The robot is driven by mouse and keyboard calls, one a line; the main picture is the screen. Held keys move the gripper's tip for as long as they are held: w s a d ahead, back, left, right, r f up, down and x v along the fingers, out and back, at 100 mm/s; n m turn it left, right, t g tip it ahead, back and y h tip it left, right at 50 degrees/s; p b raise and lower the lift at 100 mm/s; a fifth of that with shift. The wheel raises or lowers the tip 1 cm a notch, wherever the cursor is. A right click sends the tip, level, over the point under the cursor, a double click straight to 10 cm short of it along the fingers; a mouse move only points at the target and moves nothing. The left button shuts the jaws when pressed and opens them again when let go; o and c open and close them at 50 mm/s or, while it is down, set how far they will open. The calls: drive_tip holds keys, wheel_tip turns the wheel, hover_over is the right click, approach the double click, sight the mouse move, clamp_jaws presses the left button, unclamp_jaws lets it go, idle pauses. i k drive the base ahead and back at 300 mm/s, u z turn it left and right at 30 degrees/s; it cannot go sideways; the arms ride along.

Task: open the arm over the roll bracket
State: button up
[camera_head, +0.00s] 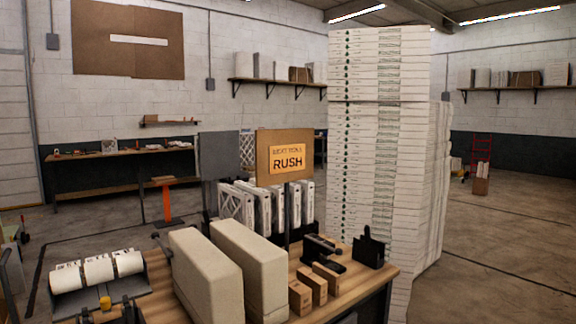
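Several white rolls (97,269) with dark print sit side by side in a row at the left end of the wooden table. They rest on a dark grey bracket-like base (75,303), which I take to be the roll bracket. A short dark bar (161,246) sticks up behind the beige blocks, to the right of the rolls; I cannot tell whether it is the arm over the bracket. A small yellow part (105,303) shows in front of the rolls. My gripper is not in view.
Two large beige blocks (248,268) stand right of the rolls. Small brown boxes (313,284), a black tool (323,250) and a black holder (369,248) are farther right on the table (345,292). A RUSH sign (286,157) and tall stacked white boxes (380,150) rise behind.

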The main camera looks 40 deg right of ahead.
sight(106, 301)
drive_tip(key=k, duration=0.5)
drive_tip(key=u, duration=1.25)
drive_tip(key=i, duration=1.05)
drive_tip(key=z, duration=1.75)
